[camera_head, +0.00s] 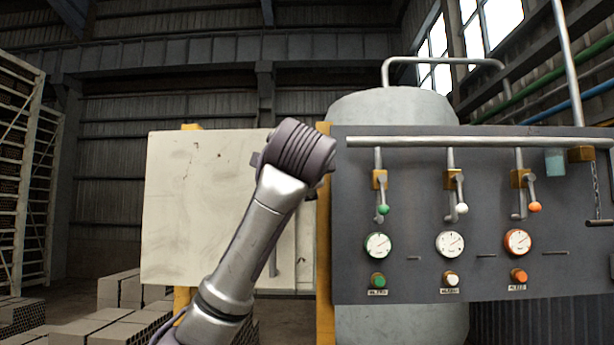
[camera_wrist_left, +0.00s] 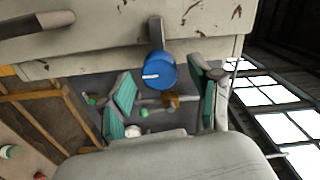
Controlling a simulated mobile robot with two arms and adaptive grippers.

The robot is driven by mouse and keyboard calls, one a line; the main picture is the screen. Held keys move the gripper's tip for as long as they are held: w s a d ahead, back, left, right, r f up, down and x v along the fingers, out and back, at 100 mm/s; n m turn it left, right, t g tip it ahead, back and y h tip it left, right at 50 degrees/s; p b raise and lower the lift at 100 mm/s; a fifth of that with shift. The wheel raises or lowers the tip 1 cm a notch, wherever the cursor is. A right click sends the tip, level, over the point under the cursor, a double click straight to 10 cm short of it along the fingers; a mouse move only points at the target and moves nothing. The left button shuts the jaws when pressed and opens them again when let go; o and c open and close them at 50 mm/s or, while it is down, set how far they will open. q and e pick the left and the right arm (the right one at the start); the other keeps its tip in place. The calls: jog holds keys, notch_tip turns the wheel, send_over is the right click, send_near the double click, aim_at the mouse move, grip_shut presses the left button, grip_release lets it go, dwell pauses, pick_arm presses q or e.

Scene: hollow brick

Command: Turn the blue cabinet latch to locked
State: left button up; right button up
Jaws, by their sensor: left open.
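The blue latch (camera_wrist_left: 160,72) is a round blue knob with a white mark pointing left in the left wrist view. It sits by the edge of the worn off-white cabinet (camera_wrist_left: 110,35), below a grey bracket. My left gripper (camera_wrist_left: 162,80) is open, its teal-padded fingers apart on either side of the knob. I cannot tell whether they touch it. In the head view the cabinet (camera_head: 200,205) is behind my left arm, which hides the latch and the left gripper. My right gripper is in neither view.
A dark panel (camera_head: 400,275) with lever valves, gauges and green, white and orange buttons stands right of the cabinet. A grey pipe (camera_head: 450,142) runs along its top. Stacked bricks (camera_head: 95,330) lie at lower left, and a rack (camera_head: 22,170) stands at far left.

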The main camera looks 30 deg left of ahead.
pick_arm(q)
jog(key=v, duration=1.2)
